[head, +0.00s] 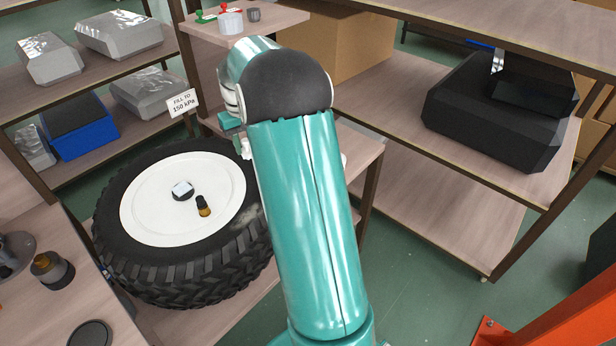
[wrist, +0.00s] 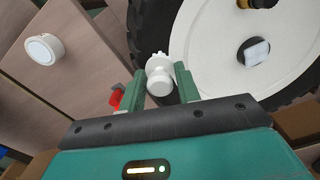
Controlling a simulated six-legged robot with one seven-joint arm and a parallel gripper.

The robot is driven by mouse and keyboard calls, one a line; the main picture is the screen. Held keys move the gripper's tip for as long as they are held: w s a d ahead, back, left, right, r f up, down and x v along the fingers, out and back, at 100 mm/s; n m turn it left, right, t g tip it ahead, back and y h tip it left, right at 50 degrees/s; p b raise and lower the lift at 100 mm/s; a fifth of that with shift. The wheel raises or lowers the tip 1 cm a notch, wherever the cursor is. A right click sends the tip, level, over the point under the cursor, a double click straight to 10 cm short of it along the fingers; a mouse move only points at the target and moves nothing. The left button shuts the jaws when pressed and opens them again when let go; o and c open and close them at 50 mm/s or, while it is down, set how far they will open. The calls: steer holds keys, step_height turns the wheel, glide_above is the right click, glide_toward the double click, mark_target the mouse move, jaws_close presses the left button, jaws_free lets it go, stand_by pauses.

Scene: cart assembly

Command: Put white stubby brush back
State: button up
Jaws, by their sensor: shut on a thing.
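My gripper (wrist: 160,88) is shut on the white stubby brush (wrist: 159,76), which sits between its two green fingers in the wrist view. The brush has a rounded white end toward the camera and a notched far end. It is held in front of the tyre's dark edge in the wrist view; I cannot tell whether it touches anything. In the head view my teal arm hides most of the gripper, and I cannot make out the brush there for sure.
A big black tyre (head: 190,274) with a white rim (head: 150,205) lies left of my arm. A small wooden shelf (head: 270,22) behind holds a white round container (head: 231,20) and small green and red items. A black case (head: 490,118) stands on the right shelf.

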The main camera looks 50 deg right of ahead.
steer(key=s+d+f+m, duration=0.1)
steer(key=s+d, duration=0.3)
steer(key=s, duration=0.5)
steer(key=s+d+f+m, duration=0.1)
steer(key=s+d+m, duration=0.15)
steer(key=s, duration=0.65)
steer(key=shift+n, duration=0.45)
steer(key=w+d+f, duration=0.9)
steer(key=shift+w+d+f, duration=0.15)
steer(key=shift+d, duration=0.15)
steer(key=shift+w+d+f, duration=0.2)
steer(key=shift+w+f, duration=0.05)
steer(key=shift+f, duration=1.7)
